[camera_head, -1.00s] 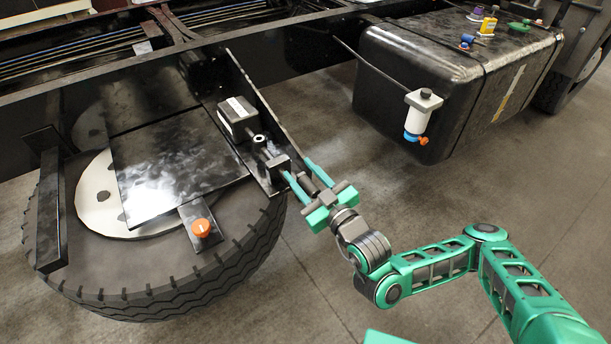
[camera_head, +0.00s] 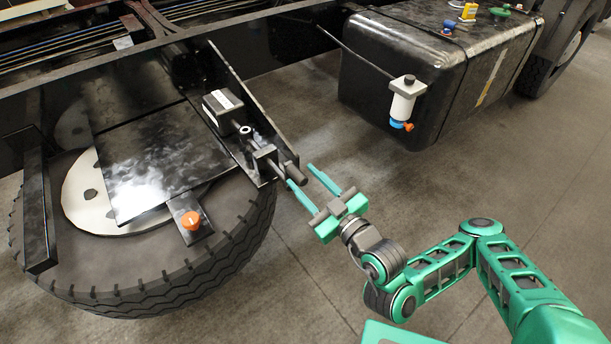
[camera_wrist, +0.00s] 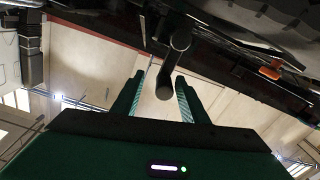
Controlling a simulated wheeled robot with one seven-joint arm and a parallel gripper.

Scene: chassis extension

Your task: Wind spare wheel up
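The spare wheel (camera_head: 150,278) hangs flat under the chassis at left, below a black plate. A winch with a grey box (camera_head: 223,110) sits on the bracket beside it, and its crank handle (camera_head: 291,172) sticks out towards my gripper. The handle also shows in the wrist view (camera_wrist: 164,88) as a dark rod with a round end. My gripper (camera_head: 299,174) is open, with two green fingers apart. The fingertips lie at the outer end of the handle, one on each side in the wrist view (camera_wrist: 160,75). Whether either finger touches it cannot be told.
A black tank (camera_head: 430,75) with coloured caps hangs at upper right, with a white filter (camera_head: 403,100) on its near side. An orange knob (camera_head: 191,220) is on a bracket over the wheel. A slanted plate (camera_head: 245,95) stands behind the winch. The floor around my arm is clear.

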